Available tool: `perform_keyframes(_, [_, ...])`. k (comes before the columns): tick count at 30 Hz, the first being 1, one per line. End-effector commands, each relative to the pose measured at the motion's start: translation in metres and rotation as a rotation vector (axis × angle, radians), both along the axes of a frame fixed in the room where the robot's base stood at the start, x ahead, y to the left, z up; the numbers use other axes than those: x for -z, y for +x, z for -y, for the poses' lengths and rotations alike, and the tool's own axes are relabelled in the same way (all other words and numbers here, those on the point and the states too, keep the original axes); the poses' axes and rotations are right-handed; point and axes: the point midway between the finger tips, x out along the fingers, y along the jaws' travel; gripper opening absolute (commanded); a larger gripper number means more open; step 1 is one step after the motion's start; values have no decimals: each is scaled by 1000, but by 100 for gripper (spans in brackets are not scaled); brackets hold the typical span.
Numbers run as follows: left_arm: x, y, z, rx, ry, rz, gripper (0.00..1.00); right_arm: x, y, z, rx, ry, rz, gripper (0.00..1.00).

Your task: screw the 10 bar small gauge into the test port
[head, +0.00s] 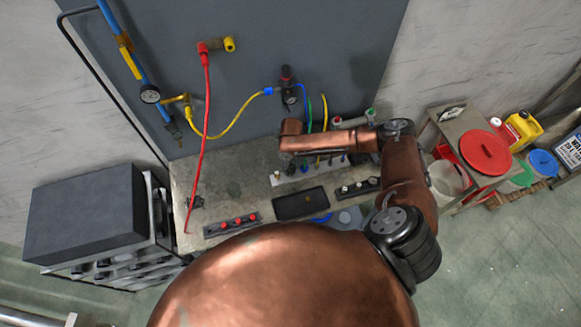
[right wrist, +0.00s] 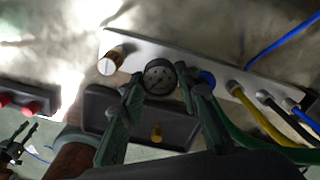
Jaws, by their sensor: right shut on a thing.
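A small round gauge (right wrist: 160,77) with a dark dial sits between the fingertips of my right gripper (right wrist: 160,84) in the right wrist view. That gripper is shut on it; the dial print is too small to read. The gauge is in front of the pale manifold bar (right wrist: 135,50), which also shows in the head view (head: 277,180). I cannot tell whether it touches the bar. The test port is not clearly seen; the gauge and fingers cover part of the bar. My left gripper (right wrist: 24,134) shows at the lower left of the right wrist view, its fingers apart and empty.
A black tray (head: 283,207) holding a brass fitting (right wrist: 157,132) lies before the bar. A rack with red knobs (head: 232,222) is to its left, another rack (head: 358,187) to its right. Yellow (right wrist: 250,115) and other hoses crowd the bar's right part.

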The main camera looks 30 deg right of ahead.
Motion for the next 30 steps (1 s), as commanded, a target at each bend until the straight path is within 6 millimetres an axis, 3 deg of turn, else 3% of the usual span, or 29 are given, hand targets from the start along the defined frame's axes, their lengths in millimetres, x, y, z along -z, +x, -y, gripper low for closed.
perform_keyframes(1, [-10,0,0,0,0,0,30,-3,-1,0,74,0,-3,0])
perform_keyframes(6, [-25,1,0,0,0,1,30,-3,-1,0,350,-1,-3,0])
perform_keyframes(30, [-19,0,0,0,0,1,30,1,0,1,1587,-1,0,0])
